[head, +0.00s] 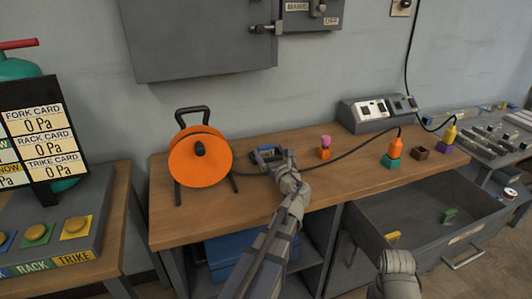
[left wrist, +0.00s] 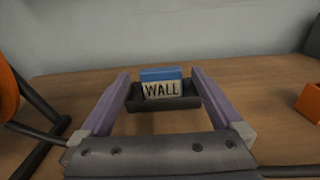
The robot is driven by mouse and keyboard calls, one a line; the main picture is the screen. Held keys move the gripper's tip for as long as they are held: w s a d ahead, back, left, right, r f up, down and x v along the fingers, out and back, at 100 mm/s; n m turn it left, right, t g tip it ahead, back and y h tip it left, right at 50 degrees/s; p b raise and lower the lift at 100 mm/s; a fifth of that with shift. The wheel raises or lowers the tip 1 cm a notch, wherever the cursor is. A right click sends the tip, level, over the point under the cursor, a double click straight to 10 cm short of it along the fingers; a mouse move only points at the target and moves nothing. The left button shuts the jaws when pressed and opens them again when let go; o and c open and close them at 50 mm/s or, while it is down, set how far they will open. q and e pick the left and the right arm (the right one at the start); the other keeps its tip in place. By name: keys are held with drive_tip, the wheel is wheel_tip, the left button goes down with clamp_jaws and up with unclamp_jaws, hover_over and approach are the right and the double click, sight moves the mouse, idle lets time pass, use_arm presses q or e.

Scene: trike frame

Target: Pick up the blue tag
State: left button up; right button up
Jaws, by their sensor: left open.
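The blue tag (left wrist: 161,75) stands upright in a small dark holder (left wrist: 135,101) on the wooden bench. Its pale front reads WALL. In the head view the blue tag (head: 267,151) is small and partly framed by my gripper. My left gripper (head: 272,156) is open, with its two purple fingers on either side of the tag. In the left wrist view my left gripper (left wrist: 160,77) shows clear gaps between each finger and the tag. Contact with the holder's ends cannot be told. My right arm shows at the lower right, but its fingers do not.
An orange cable reel (head: 200,160) stands just left of the holder. An orange block with a pink top (head: 325,147) is to the right. A black cable crosses the bench (head: 225,222) behind my gripper. An open drawer (head: 425,215) juts out at the right.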

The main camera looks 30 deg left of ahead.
sight(267, 148)
use_arm(q)
drive_tip(key=x, duration=0.5)
drive_tip(key=shift+f, duration=0.3)
drive_tip(key=c, duration=1.3)
drive_tip(key=shift+o, duration=0.2)
drive_tip(key=shift+r, duration=0.1)
wheel_tip(267, 148, up, 10)
drive_tip(key=p, duration=0.9)
drive_tip(key=shift+p, duration=0.35)
